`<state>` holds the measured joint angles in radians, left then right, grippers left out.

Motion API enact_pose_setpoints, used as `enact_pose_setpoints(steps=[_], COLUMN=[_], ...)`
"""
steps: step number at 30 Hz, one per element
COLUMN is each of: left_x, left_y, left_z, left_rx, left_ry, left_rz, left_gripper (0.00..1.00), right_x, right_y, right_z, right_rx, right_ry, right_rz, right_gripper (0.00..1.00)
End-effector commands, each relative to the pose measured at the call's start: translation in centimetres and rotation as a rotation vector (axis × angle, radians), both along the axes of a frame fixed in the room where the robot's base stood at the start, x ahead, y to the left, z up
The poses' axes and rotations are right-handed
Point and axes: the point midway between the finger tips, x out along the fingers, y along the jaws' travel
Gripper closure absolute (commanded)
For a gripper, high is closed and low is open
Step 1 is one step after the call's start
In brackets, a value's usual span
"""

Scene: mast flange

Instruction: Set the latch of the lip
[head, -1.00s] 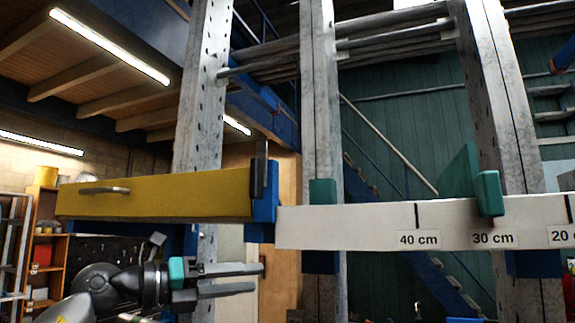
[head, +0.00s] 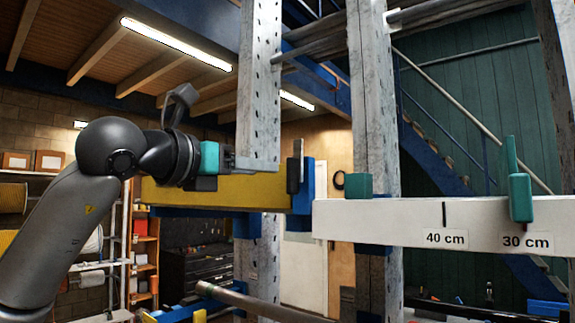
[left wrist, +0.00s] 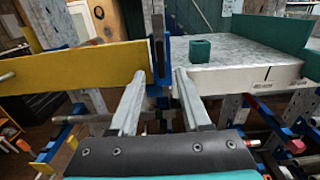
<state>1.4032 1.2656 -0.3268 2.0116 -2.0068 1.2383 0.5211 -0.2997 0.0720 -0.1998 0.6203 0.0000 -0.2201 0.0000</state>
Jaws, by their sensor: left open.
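The yellow lip board (head: 235,189) lies level at the left of the head view. A dark upright latch bar (head: 295,175) stands in a blue bracket (head: 306,185) at its right end; the bar also shows in the left wrist view (left wrist: 158,45). My left gripper (head: 262,163) is in front of the board's upper edge, left of the latch and apart from it. In the left wrist view its two fingers (left wrist: 157,76) are spread, with nothing between them, and point toward the latch. The board's handle is hidden behind my arm in the head view. My right gripper is out of view.
A white beam (head: 400,212) with centimetre labels continues to the right of the bracket. A teal block (head: 358,185) and a teal stop (head: 520,198) sit on it. Perforated grey uprights (head: 374,110) stand behind. A grey-brown bar (head: 255,300) crosses below.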

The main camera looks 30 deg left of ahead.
Motion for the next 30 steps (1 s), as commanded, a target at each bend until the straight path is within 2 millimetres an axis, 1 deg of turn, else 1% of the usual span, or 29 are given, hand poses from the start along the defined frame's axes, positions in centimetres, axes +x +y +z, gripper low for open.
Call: enact_pose_setpoints(steps=[1,6,9,12,18,25,26,30], left_x=[1.2,4.8,6.5,7.7,8.8,8.9,8.9,8.9], left_y=[-0.2,-0.4,-0.6,-0.6,-0.7,-0.7,-0.7,-0.7], left_z=[0.2,0.3,0.2,0.2,0.0,0.0,0.0,0.0], left_rx=[-0.002,-0.002,-0.001,-0.001,0.0,0.0,0.0,0.0], left_ry=[0.003,0.002,0.002,0.001,0.0,0.0,0.0,0.0], left_rz=[-0.003,-0.002,-0.002,-0.002,-0.001,-0.001,-0.001,-0.001], left_gripper=[0.53,0.53,0.53,0.53,0.53,0.53,0.54,0.69], right_x=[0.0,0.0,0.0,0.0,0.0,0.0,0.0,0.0], right_y=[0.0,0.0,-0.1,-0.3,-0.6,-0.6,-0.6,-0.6], right_z=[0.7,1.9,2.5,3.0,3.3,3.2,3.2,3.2], right_rx=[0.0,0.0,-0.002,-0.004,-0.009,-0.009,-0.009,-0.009], right_ry=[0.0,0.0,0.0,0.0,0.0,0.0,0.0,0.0], right_rz=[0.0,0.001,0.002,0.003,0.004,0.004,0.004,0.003], right_gripper=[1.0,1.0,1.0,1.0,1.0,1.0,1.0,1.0])
